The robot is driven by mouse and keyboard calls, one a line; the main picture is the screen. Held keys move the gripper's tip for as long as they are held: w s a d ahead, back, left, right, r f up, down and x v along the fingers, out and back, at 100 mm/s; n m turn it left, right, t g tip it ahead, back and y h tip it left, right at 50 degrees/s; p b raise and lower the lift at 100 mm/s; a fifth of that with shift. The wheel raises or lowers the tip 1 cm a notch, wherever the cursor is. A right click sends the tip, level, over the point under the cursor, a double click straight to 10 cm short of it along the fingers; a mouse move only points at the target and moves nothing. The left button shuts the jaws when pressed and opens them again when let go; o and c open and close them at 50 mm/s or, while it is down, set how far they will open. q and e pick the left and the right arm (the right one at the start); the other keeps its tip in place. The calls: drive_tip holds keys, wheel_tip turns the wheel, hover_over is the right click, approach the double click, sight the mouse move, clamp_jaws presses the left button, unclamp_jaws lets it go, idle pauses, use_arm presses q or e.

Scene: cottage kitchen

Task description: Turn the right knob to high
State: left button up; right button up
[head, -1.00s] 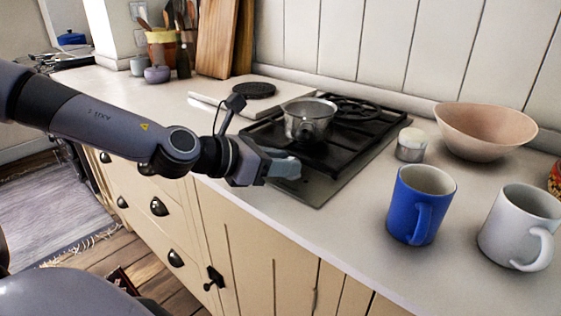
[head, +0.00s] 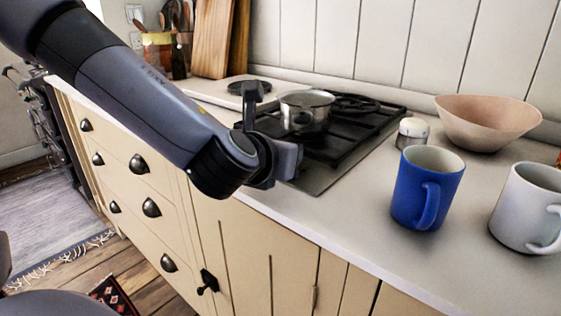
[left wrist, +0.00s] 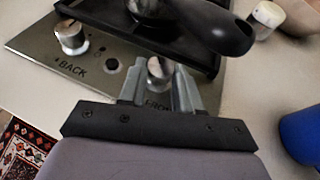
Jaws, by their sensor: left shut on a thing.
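The stove panel (left wrist: 30,48) shows two metal knobs in the left wrist view. The left knob (left wrist: 70,38) stands above the word BACK. The right knob (left wrist: 158,70) stands by a partly covered word that looks like FRONT. My left gripper (left wrist: 158,88) is shut on the right knob, one finger on each side of it. In the head view my left gripper (head: 288,160) is at the near edge of the stove and hides the knobs. I cannot read the knob's setting. My right gripper is not in view.
A metal saucepan (head: 305,112) sits on the hob; its dark handle (left wrist: 218,27) reaches over the stove edge near my gripper. A small white-lidded jar (head: 412,133), a blue mug (head: 427,190), a white mug (head: 528,208) and a pinkish bowl (head: 487,125) stand to the right.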

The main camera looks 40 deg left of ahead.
use_arm(q)
drive_tip(key=shift+w+d+f+n+g+y+b, duration=0.1)
drive_tip(key=shift+d+f+n+g+y+b, duration=0.05)
drive_tip(key=shift+n+y+b, duration=0.3)
drive_tip(key=shift+d+f+n+g+y+b, duration=0.1)
drive_tip(key=shift+n+g+y+b, duration=0.1)
drive_tip(key=shift+n+y, duration=0.3)
drive_tip(key=shift+n+y+b, duration=0.35)
drive_tip(key=shift+y+b, duration=0.05)
drive_tip(key=shift+y, duration=0.05)
drive_tip(key=n+g+y+b, duration=0.2)
drive_tip(key=shift+w+d+n+y+b, duration=0.2)
drive_tip(key=shift+d+n+y+b, duration=0.1)
drive_tip(key=shift+n+y, duration=0.1)
drive_tip(key=shift+w+d+r+n+g+y+b, duration=0.1)
drive_tip(key=shift+n+g+y+b, duration=0.45)
drive_tip(key=shift+n+g+y, duration=0.2)
drive_tip(key=shift+r+n+g+y, duration=0.1)
drive_tip(key=shift+n+g+y, duration=0.2)
drive_tip(key=shift+n, duration=0.15)
drive_tip(key=shift+w+r, duration=0.1)
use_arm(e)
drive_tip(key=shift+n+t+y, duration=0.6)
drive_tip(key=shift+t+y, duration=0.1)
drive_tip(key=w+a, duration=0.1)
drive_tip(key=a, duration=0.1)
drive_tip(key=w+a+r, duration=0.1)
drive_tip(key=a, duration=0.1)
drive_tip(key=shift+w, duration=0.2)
